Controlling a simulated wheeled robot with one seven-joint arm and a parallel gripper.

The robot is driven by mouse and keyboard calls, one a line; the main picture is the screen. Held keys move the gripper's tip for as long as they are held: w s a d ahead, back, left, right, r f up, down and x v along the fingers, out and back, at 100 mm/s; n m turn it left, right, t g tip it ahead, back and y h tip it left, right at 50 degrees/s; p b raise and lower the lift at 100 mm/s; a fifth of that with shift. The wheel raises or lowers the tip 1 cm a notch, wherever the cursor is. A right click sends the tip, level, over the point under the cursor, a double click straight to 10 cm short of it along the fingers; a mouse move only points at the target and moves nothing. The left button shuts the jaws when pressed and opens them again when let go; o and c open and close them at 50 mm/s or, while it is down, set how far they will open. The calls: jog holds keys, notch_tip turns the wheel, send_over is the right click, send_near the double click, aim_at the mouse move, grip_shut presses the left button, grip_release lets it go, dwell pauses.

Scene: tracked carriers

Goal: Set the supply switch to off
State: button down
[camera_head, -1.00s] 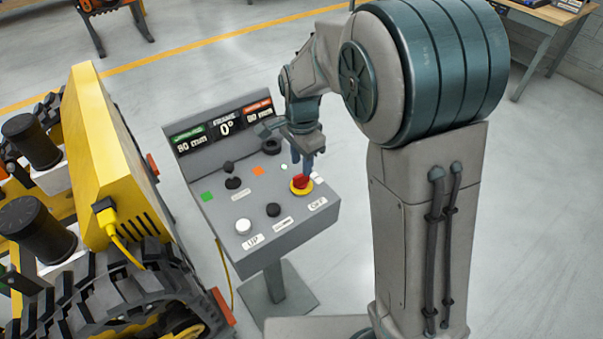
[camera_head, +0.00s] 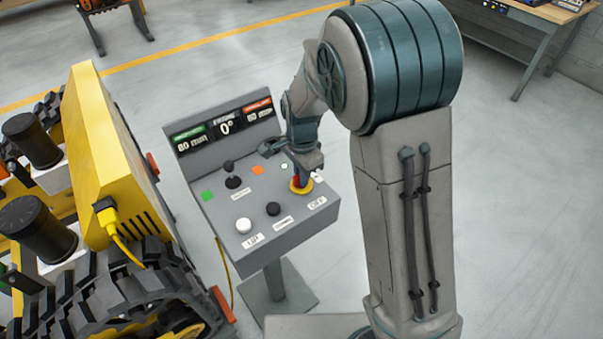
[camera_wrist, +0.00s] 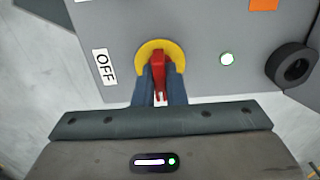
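The supply switch is a red handle (camera_wrist: 158,68) on a round yellow base, near the panel's right edge beside the OFF label (camera_wrist: 104,68). In the head view, its yellow base (camera_head: 301,191) shows and my fingers partly cover the red handle. My gripper (camera_wrist: 160,82) is down at the switch. Its two blue fingers lie on either side of the red handle, close against it, with no clear gap at the tips. My gripper (camera_head: 301,174) reaches the switch from above. Which setting the handle points to is hard to tell.
The grey sloped control panel (camera_head: 222,208) also carries a black joystick (camera_head: 232,180), a white button (camera_head: 243,226), a black knob (camera_head: 273,209) and a display (camera_head: 224,126). A yellow tracked carrier (camera_head: 110,160) stands close on the left. Open floor lies to the right.

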jog(key=shift+n, duration=0.3)
jog(key=n+b, duration=0.1)
jog(key=n, duration=0.2)
jog(key=shift+f, duration=0.1)
jog(key=n+b, duration=0.1)
jog(key=n, duration=0.4)
jog(key=shift+b, duration=0.4)
jog(key=n, duration=0.4)
jog(key=shift+b, duration=0.4)
jog(key=shift+n, duration=2.5)
jog(key=c, duration=1.5)
grip_release()
